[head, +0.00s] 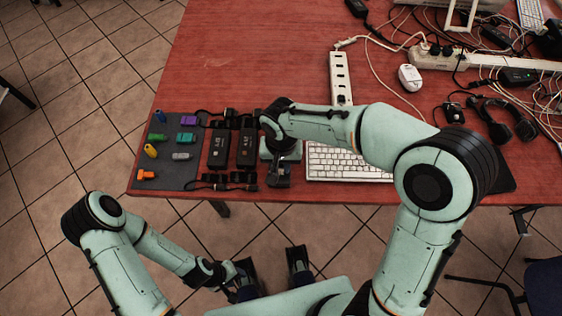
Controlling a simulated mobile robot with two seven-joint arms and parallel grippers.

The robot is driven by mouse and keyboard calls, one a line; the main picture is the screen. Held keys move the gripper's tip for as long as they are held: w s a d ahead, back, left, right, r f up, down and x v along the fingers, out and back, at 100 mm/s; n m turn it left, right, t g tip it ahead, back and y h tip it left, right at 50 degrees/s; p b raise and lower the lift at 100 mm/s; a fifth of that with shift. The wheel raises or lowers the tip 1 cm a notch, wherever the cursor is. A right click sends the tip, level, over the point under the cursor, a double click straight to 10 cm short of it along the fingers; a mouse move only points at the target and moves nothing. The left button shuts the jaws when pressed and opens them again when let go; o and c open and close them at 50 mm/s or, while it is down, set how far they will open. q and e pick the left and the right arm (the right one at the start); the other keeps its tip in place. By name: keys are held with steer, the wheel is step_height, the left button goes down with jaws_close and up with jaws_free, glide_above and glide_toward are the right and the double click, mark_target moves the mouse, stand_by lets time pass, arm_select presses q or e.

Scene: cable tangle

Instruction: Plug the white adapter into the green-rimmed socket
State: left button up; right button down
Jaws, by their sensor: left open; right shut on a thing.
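I cannot make out a green rim on either strip. My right gripper (279,180) is at the table's front edge, between the black boxes and the keyboard, well away from the white adapter. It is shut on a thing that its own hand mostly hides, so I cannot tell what. My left gripper (246,271) is low, in front of the table, open and apart from the task's objects.
A grey mat (165,165) with several small coloured pieces lies at the left. Black boxes with straps (220,148) stand beside it. A white keyboard (340,163) lies partly under my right arm. Tangled cables, a headset (509,120) and a mouse-like black device (453,112) crowd the right.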

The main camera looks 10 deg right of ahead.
steer(key=shift+f, duration=0.4)
steer(key=c, duration=0.9)
jaws_free()
steer(key=shift+c, duration=0.2)
step_height(320, 180, up, 14)
steer(key=p, duration=0.2)
steer(key=shift+f, duration=0.25)
